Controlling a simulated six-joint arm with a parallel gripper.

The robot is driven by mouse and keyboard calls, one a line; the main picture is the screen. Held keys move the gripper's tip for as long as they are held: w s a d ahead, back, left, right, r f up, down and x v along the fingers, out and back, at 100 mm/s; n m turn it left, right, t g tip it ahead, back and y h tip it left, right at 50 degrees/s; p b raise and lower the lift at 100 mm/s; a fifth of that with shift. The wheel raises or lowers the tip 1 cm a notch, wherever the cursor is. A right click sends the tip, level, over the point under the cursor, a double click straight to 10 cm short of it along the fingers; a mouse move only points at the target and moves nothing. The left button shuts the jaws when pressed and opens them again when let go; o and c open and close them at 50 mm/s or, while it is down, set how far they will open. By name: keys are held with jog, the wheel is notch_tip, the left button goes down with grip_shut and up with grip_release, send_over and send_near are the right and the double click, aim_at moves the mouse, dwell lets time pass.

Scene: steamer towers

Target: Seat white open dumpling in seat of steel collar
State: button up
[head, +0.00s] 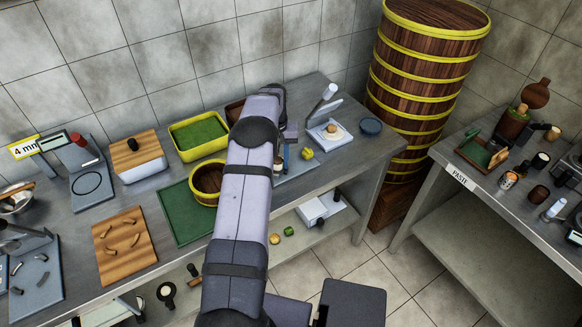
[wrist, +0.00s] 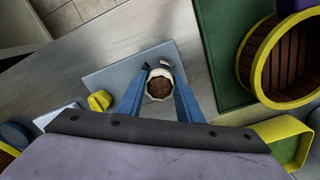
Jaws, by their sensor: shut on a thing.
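In the wrist view my gripper (wrist: 158,92) has its two blue fingers shut on the white open dumpling (wrist: 160,86), which has a pale rim and a brown filling on top. It is over a blue-grey board (wrist: 110,76). A small pale and dark shape shows just beyond the dumpling; I cannot tell what it is or whether they touch. I cannot clearly pick out the steel collar in either view.
A yellow dumpling (wrist: 99,101) sits left of my gripper; it also shows in the head view (head: 307,153). A wooden steamer basket (wrist: 258,62) with a yellow rim stands on a green mat (wrist: 215,50) to the right. A white lever device (head: 341,143) stands farther right on the counter.

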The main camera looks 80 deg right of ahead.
jog(key=shift+f, duration=0.35)
dwell(0.3)
jog(key=shift+r, duration=0.15)
jog(key=shift+r, duration=0.25)
dwell(0.7)
jog(key=shift+f, duration=0.4)
dwell(0.9)
jog(key=shift+r, duration=0.4)
dwell(0.9)
jog(key=shift+a+f, duration=0.1)
jog(key=shift+f, duration=0.35)
dwell(1.0)
